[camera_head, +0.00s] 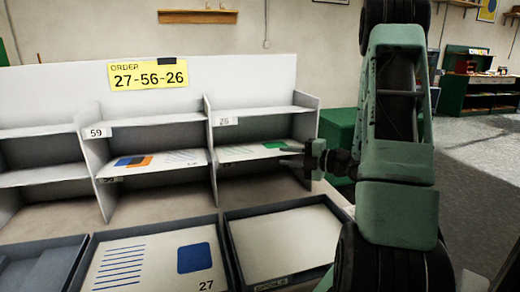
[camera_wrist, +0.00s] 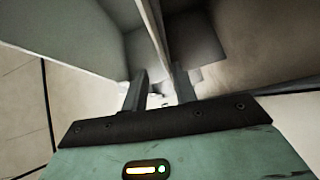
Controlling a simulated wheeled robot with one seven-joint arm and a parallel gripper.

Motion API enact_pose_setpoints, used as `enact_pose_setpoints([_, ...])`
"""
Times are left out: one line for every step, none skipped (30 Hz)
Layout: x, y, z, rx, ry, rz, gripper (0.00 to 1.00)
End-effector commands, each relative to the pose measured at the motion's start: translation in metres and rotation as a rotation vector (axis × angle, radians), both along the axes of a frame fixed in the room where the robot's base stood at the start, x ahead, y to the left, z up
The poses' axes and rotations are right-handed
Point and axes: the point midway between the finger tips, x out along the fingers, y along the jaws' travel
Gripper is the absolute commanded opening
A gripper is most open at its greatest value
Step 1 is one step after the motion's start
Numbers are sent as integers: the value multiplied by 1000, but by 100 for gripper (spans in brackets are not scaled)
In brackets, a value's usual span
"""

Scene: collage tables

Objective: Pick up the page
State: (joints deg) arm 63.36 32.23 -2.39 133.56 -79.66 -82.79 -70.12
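A page with a green patch and grey text lines (camera_head: 248,150) lies on the middle shelf of the right bay. Another page with blue and orange squares (camera_head: 160,161) lies in the bay to its left. My gripper (camera_head: 290,156) is at the right page's right end, at the shelf front; its fingers overlap the page in the picture, and I cannot tell whether they touch it. In the wrist view my gripper (camera_wrist: 158,90) has its two dark fingers apart, with a gap between them. A thin pale edge (camera_wrist: 155,30) runs toward this gap; I cannot tell whether it is page or shelf.
A yellow sign (camera_head: 148,75) reads ORDER 27-56-26. A tray in front holds a page marked 27 (camera_head: 140,266); the tray to its right (camera_head: 285,243) shows a plain beige bottom. The bay's right side wall (camera_head: 308,125) stands close to my gripper.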

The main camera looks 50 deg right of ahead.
Motion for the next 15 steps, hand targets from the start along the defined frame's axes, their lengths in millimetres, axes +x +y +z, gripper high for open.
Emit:
enact_pose_setpoints([5, 2, -1, 1, 1, 3, 28])
enact_pose_setpoints([8, 3, -2, 1, 1, 4, 28])
enact_pose_setpoints([14, 4, -4, 1, 1, 4, 28])
enact_pose_setpoints([19, 6, -5, 2, 0, 5, 28])
enact_pose_setpoints([23, 7, -6, 3, 0, 5, 28])
enact_pose_setpoints([28, 8, -8, 3, 1, 4, 28])
enact_pose_setpoints([33, 8, -8, 1, 1, 4, 28])
enact_pose_setpoints([37, 9, -9, 0, 0, 4, 28])
enact_pose_setpoints([41, 10, -9, 0, 0, 4, 28])
enact_pose_setpoints([43, 11, -10, 0, 0, 4, 28])
enact_pose_setpoints([45, 11, -10, 0, 1, 3, 28])
enact_pose_setpoints([47, 11, -10, 0, 1, 2, 28])
enact_pose_setpoints([48, 11, -11, 0, 1, 1, 28])
enact_pose_setpoints([48, 11, -11, 1, 1, 1, 28])
enact_pose_setpoints([48, 11, -11, 0, 1, 0, 28])
